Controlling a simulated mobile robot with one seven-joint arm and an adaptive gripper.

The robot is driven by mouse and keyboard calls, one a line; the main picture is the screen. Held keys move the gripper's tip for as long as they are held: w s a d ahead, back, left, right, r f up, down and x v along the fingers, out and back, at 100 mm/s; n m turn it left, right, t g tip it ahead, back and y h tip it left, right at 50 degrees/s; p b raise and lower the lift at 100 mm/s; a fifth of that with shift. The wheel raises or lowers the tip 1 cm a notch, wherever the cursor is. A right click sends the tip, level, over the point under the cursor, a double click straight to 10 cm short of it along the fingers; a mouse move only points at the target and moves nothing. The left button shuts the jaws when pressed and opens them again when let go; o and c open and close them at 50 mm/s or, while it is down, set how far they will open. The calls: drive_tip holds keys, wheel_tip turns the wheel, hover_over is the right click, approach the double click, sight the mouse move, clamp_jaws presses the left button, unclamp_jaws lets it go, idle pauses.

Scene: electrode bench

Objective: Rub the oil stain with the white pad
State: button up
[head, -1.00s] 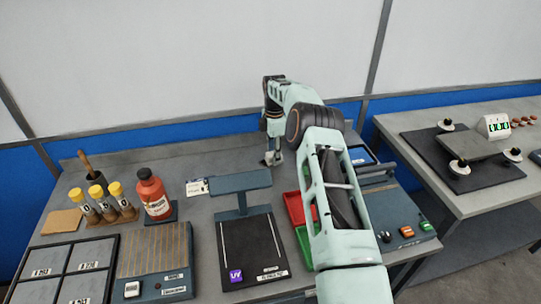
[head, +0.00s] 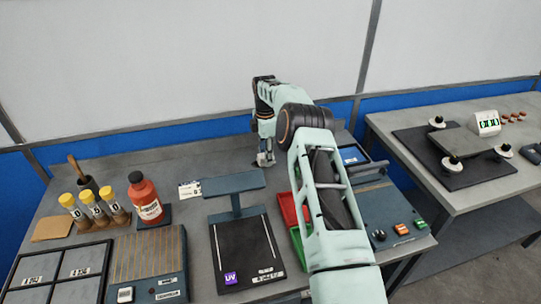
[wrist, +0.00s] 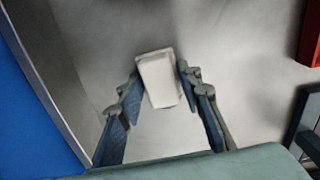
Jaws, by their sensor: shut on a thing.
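The white pad (wrist: 160,82) is a pale block held between the two blue-grey fingers of my gripper (wrist: 159,88) in the wrist view. The gripper is shut on it, close over the grey bench top. In the head view my gripper (head: 264,158) points down at the back of the bench, behind the red tray; the pad is too small to make out there. I cannot make out the oil stain for certain; the wrist view shows only soft dark shading on the bench around the pad.
The red tray (head: 287,208) and a green one stand in front of my gripper, partly behind my arm. A T-shaped stand (head: 234,183) and an orange-red bottle (head: 146,200) are to the left. The blue wall strip (wrist: 35,120) borders the bench's back.

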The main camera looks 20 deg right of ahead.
sight(249, 165)
drive_tip(key=shift+s+a, duration=0.1)
drive_tip(key=shift+a, duration=3.1)
drive_tip(key=shift+w, duration=0.2)
drive_tip(key=shift+d+f, duration=0.15)
drive_tip(key=shift+d, duration=4.7)
drive_tip(key=shift+a+r, duration=0.15)
drive_tip(key=shift+a, duration=0.7)
drive_tip(key=shift+a+r, duration=0.1)
drive_tip(key=shift+a, duration=0.75)
drive_tip(key=shift+a+f, duration=0.15)
drive_tip(key=shift+a, duration=3)
drive_tip(key=shift+d+r+p, duration=0.1)
drive_tip(key=shift+r+p, duration=1.55)
drive_tip(key=shift+r, duration=1.4)
